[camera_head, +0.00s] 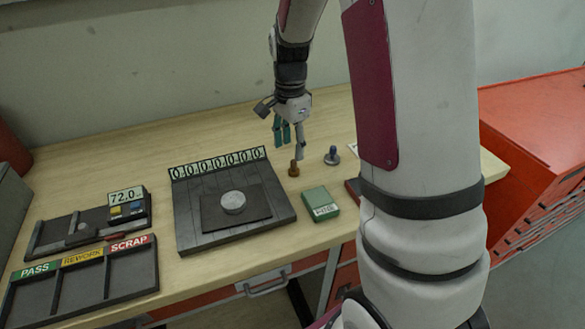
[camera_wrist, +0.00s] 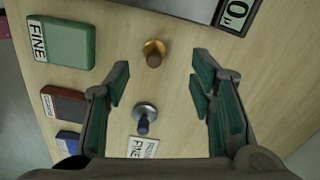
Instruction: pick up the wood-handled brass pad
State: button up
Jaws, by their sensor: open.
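The wood-handled brass pad (camera_head: 294,169) stands upright on the wooden bench, right of the dark plate. In the wrist view the brass pad (camera_wrist: 154,48) shows from above, with a gold disc and a brown handle, beyond the fingertips and roughly between their lines. My gripper (camera_head: 287,140) is open and empty, above the bench and close over the pad in the head view. In the wrist view my gripper (camera_wrist: 160,82) has its teal-lined fingers spread wide. It does not appear to touch the pad.
A grey pad with a dark blue handle (camera_head: 332,155) stands close by; it also shows between my fingers (camera_wrist: 144,118). A green FINE block (camera_head: 320,204) lies in front. A dark plate with a silver disc (camera_head: 233,202), a sorting tray (camera_head: 82,283) and a red cabinet (camera_head: 540,140) are around.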

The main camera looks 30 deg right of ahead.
aim_at(294, 161)
jog(key=f, duration=0.3)
jog(key=s+f+p, duration=0.1)
jog(key=f, duration=0.1)
jog(key=shift+d+f, duration=0.2)
jog(key=shift+w+f, duration=0.15)
jog(key=shift+f, duration=0.4)
grip_shut()
